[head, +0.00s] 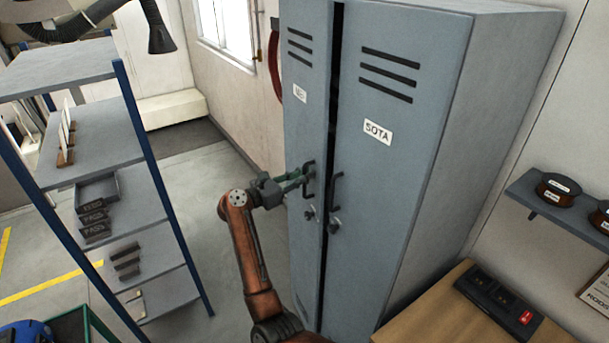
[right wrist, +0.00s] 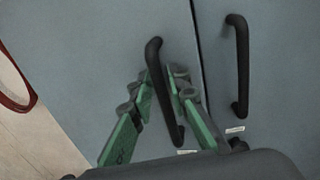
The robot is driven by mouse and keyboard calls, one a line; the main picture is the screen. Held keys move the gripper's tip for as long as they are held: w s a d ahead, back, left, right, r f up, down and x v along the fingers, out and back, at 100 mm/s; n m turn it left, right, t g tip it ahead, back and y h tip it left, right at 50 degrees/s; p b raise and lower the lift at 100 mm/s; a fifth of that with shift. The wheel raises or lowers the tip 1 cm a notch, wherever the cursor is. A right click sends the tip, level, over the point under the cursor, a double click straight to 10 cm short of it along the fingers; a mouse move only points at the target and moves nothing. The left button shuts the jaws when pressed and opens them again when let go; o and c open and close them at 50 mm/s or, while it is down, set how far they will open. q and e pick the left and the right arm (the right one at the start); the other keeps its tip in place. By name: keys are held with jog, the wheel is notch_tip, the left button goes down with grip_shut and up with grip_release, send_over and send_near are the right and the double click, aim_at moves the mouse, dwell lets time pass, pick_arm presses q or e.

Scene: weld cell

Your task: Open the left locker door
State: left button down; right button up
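The grey-blue locker has two narrow doors. The left locker door (head: 305,120) has a small white label that is hard to read, slots at the top and a dark bar handle (right wrist: 160,85). A dark gap runs between it and the right door (head: 395,150), labelled SOTA, so the left door looks slightly ajar. My right gripper (right wrist: 163,82), with green fingers, is at the left door's handle, which also shows in the head view (head: 309,178). One finger is on each side of the bar, closed about it. My left gripper is out of view.
A blue-framed shelf rack (head: 150,165) with small trays and parts stands at the left. Open floor (head: 215,215) lies between rack and locker. A wooden bench (head: 440,315) with a dark device (head: 497,303) is at the lower right.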

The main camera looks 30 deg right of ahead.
grip_shut()
dwell(0.4)
